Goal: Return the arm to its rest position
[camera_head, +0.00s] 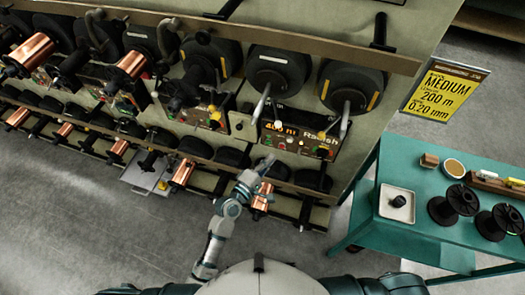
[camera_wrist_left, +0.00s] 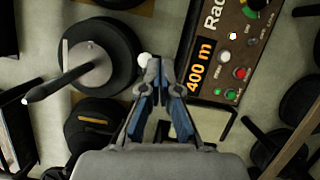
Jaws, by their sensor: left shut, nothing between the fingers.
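My left arm (camera_head: 215,240) reaches up from the bottom of the head view toward the spool rack. My left gripper (camera_head: 268,162) is shut and empty, in front of the rack just below a control panel (camera_head: 298,140). In the left wrist view the gripper's fingers (camera_wrist_left: 162,72) meet at their tips with nothing between them. The panel (camera_wrist_left: 228,55), with an orange "400 m" display and coloured buttons, lies just right of the fingertips there. I cannot tell whether the fingers touch anything. My right gripper is not in view.
The rack's wooden rail (camera_head: 270,38) carries large black spools (camera_head: 278,70) and protruding rods. Copper spools (camera_head: 183,173) hang lower. A teal table (camera_head: 375,230) at right holds a white tray (camera_head: 397,193) and black reels (camera_head: 462,199). A yellow sign (camera_head: 437,93) stands behind it. Grey floor (camera_head: 90,235) is clear at lower left.

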